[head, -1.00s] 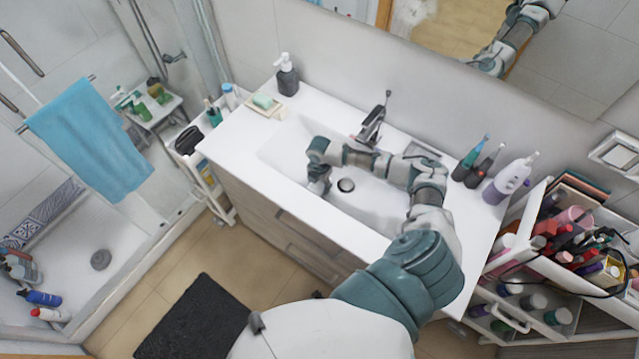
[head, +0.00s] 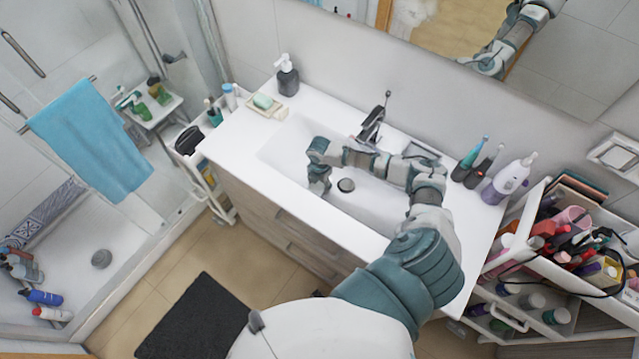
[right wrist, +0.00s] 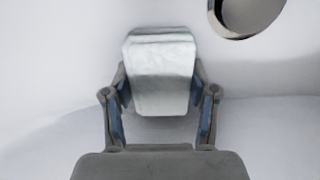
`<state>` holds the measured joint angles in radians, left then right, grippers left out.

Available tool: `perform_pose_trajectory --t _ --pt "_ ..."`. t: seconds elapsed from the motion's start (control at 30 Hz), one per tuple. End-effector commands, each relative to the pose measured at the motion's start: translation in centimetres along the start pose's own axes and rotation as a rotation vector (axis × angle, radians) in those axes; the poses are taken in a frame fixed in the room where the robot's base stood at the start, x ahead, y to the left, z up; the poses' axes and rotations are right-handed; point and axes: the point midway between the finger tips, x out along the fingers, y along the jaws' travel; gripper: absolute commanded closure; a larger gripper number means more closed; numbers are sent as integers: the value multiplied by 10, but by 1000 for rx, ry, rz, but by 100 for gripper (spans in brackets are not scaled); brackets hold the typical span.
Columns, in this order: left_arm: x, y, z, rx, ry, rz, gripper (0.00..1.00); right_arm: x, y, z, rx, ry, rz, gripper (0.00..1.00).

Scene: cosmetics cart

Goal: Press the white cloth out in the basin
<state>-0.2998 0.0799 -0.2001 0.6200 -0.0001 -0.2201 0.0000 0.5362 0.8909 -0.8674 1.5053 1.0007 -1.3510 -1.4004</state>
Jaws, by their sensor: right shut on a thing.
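The white cloth (right wrist: 162,75) shows in the right wrist view as a folded, pale pad between the two fingers of my right gripper (right wrist: 160,95). The gripper is shut on it. In the head view my right gripper (head: 319,188) points down into the left part of the white basin (head: 285,155), left of the drain (head: 346,185). The cloth cannot be made out in the head view, where the gripper and wrist hide it. The drain is also at the top right of the right wrist view (right wrist: 248,12). Whether the cloth touches the basin floor is hard to tell. My left gripper is out of view.
The faucet (head: 373,122) stands behind the basin, close to my forearm. A soap dish (head: 268,106) and a dark dispenser (head: 287,75) are at the counter's back left. Toothbrushes and bottles (head: 508,180) stand at the right. A full cart (head: 575,250) is beside the counter.

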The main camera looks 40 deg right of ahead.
Motion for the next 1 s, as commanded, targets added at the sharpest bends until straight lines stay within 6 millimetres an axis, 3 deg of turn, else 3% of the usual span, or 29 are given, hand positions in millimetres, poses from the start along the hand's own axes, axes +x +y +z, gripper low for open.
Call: perform_pose_trajectory --t 1.0 --pt "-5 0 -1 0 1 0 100 2 0 0 1 -1 1 70"
